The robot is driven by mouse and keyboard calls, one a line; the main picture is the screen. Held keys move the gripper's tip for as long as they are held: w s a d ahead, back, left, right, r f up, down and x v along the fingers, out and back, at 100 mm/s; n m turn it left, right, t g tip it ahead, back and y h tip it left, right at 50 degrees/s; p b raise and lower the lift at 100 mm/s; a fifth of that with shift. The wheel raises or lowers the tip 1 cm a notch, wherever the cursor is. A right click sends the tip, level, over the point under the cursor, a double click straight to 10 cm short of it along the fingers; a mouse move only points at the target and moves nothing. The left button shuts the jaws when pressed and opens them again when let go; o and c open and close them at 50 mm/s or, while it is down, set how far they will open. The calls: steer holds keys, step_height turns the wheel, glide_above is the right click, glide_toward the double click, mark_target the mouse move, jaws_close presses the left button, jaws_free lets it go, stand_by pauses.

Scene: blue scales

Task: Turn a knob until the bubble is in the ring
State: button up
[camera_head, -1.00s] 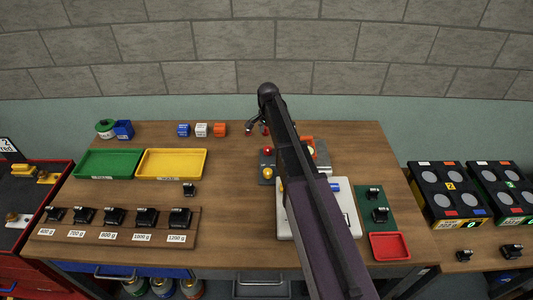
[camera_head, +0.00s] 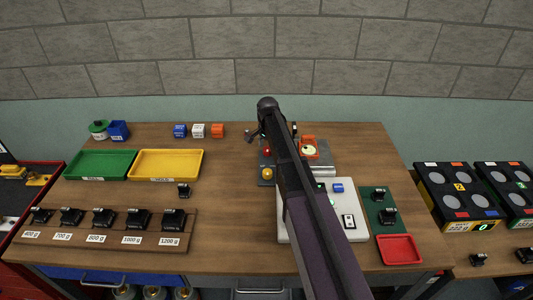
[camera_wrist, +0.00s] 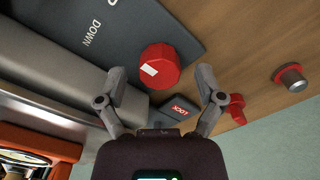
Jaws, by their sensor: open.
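The bubble level is an orange block with a round pale face (camera_head: 309,149), on a grey plate right of my arm in the head view. Its orange edge (camera_wrist: 40,140) and part of the round vial show at the lower left of the wrist view; where the bubble sits is too small to tell. In the head view my arm hides much of the scale.
A dark LOCK plate (camera_wrist: 180,108) and a small red knob (camera_wrist: 236,108) lie near the right finger. A red-capped grey knob (camera_wrist: 291,77) stands farther right on the wood. The head view shows a green tray (camera_head: 100,164), a yellow tray (camera_head: 165,164) and a red tray (camera_head: 399,249).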

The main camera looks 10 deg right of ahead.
steer(key=shift+f, duration=0.3)
steer(key=shift+a, duration=0.1)
steer(key=c, duration=1.2)
steer(key=shift+o, duration=0.3)
steer(key=shift+n, duration=0.5)
steer(key=n, duration=0.3)
steer(key=shift+n, duration=0.3)
steer(key=n, duration=0.5)
